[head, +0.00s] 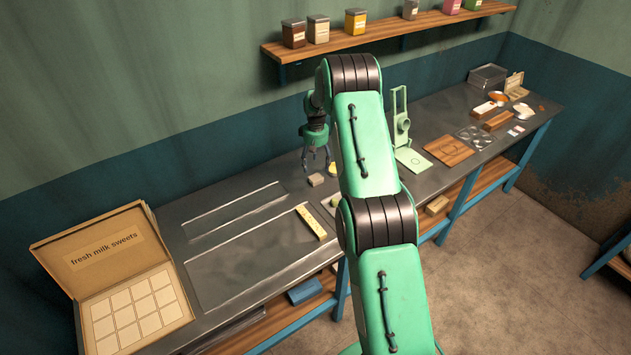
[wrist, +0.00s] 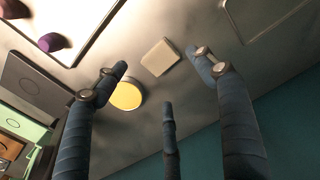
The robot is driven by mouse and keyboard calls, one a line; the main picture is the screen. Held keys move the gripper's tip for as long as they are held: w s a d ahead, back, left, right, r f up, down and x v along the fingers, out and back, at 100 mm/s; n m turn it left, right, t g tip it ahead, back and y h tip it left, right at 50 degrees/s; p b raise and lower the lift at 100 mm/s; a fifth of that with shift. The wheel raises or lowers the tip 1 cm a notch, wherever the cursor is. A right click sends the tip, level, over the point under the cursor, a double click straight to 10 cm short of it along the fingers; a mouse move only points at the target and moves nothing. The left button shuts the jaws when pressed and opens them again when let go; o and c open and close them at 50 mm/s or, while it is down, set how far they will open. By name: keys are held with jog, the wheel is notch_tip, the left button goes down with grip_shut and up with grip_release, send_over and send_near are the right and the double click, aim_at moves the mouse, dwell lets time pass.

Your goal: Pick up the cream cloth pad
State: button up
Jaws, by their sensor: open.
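The cream cloth pad (wrist: 160,57) is a small pale square lying flat on the metal worktop, between and beyond my fingertips in the wrist view. In the head view the pad (head: 316,180) shows as a small tan block just below my gripper (head: 317,160). My gripper, which also shows in the wrist view (wrist: 163,78), is open and empty, its three dark fingers spread above the worktop. No finger appears to touch the pad.
A yellow round piece (wrist: 126,95) lies close to the pad, beside one finger. A purple piece (wrist: 52,42) sits on a light tray farther off. In the head view, a yellow bar (head: 311,223) and an open sweets box (head: 136,310) are at left.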

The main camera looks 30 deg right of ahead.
aim_at(316, 177)
jog(key=shift+f, duration=1.05)
jog(key=shift+f, duration=2.6)
jog(key=shift+c, duration=0.6)
jog(key=c, duration=1.2)
